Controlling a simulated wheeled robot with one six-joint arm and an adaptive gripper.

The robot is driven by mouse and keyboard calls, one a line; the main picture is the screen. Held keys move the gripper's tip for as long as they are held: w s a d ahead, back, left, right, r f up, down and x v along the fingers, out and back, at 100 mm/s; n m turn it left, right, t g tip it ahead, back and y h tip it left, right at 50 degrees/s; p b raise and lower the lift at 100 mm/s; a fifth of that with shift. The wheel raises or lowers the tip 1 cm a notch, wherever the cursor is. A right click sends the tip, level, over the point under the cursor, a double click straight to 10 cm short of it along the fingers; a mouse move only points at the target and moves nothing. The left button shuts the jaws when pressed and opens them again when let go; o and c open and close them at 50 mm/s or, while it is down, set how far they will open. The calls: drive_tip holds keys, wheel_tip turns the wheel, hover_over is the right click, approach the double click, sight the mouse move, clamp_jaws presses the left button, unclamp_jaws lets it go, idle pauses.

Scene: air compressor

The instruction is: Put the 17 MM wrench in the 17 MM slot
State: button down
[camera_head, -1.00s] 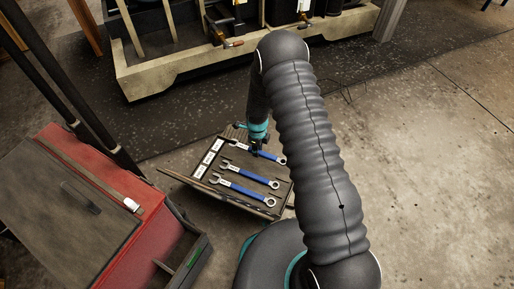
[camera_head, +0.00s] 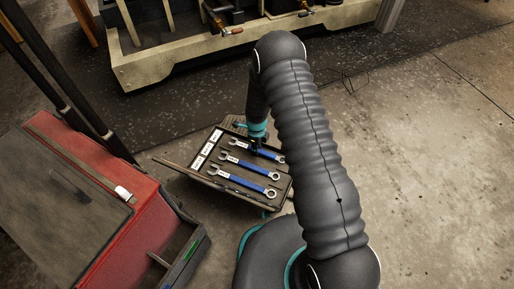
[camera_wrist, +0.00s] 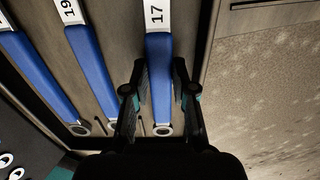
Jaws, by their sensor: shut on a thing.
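The 17 MM wrench, blue-handled and marked 17 (camera_wrist: 158,55), lies in the wrench tray (camera_wrist: 205,25) at the tray's right side in the wrist view. My gripper (camera_wrist: 160,72) has its two fingers on either side of this handle and is shut on it. In the head view my gripper (camera_head: 256,143) is at the far end of the tray (camera_head: 228,201), partly hidden by my arm. The wrench marked 19 (camera_wrist: 85,50) lies beside it, and a third blue wrench (camera_wrist: 35,70) lies further left. White slot labels (camera_head: 207,150) line the tray's left side; their text is too small to read.
A red toolbox (camera_head: 90,190) stands at the left, close to the tray. A workbench-like frame (camera_head: 190,62) stands at the back over a dark mat. The concrete floor at the right (camera_head: 430,170) is clear.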

drive_tip(key=shift+f, duration=0.65)
drive_tip(key=c, duration=0.9)
unclamp_jaws()
drive_tip(key=shift+o, duration=0.2)
wheel_tip(320, 180, up, 12)
